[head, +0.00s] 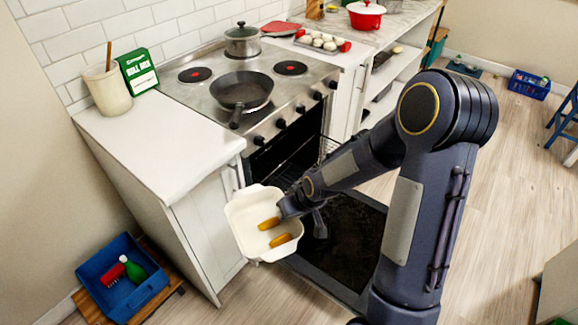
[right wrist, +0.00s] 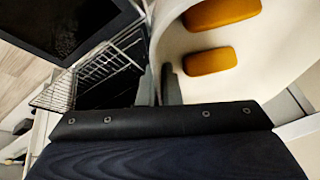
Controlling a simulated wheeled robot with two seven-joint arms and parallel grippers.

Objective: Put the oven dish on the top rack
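The white oven dish (head: 247,212) holds two orange-brown pieces of food (head: 269,223). It hangs in the air in front of the cabinet left of the oven, tilted in the head view. My right gripper (head: 290,207) is shut on the dish's right-hand wall. In the right wrist view the dish (right wrist: 262,62) fills the upper right, with its wall between the fingers (right wrist: 160,85). The oven (head: 292,140) is open, its door (head: 345,240) folded down. A wire rack (right wrist: 100,60) shows in the right wrist view; other rack levels are hard to tell. My left gripper is not in view.
A frying pan (head: 240,90) and a pot (head: 242,40) stand on the stove. The white cabinet (head: 205,225) borders the oven on the left.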

